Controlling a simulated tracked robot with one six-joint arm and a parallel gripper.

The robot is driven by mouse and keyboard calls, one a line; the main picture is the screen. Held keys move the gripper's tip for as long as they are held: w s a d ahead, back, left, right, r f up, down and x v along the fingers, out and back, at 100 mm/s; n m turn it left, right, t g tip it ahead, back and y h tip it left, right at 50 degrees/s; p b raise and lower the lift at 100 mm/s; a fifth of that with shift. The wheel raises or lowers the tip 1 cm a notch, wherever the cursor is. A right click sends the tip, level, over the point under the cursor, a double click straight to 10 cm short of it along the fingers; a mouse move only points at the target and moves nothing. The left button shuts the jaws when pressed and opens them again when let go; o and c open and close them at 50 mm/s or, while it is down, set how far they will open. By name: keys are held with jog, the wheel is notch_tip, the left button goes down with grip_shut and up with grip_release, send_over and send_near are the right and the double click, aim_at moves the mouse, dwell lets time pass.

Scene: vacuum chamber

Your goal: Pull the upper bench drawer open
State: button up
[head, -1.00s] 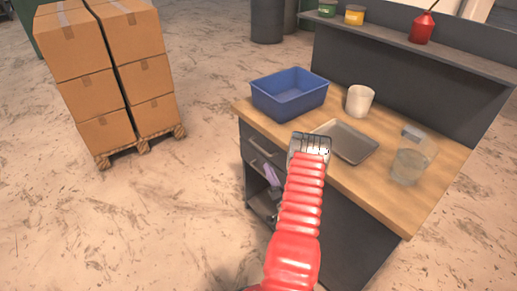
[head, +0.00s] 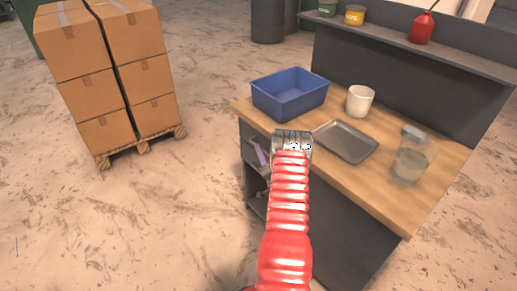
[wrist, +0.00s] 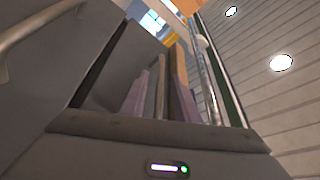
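The grey bench (head: 340,225) has its drawers on its left front side. My gripper (head: 260,154) is at the upper drawer, its purple fingers pointing at the front just under the worktop. In the wrist view my two purple fingers (wrist: 160,100) stand apart, and a thin pale bar (wrist: 161,82), which looks like the upper drawer's handle, lies between them. I cannot tell whether they touch it. The upper drawer front (wrist: 115,78) looks closed. Another handle (wrist: 38,24) shows at the upper left of the wrist view. My arm hides part of the drawers in the head view.
On the wooden worktop (head: 335,180) are a blue bin (head: 290,105), a white cup (head: 360,101), a grey tray (head: 346,141) and a glass jar (head: 410,157). Stacked boxes on a pallet (head: 143,146) stand at left. The floor between pallet and bench is clear.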

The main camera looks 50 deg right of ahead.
jog(key=shift+x, duration=1.4)
grip_shut()
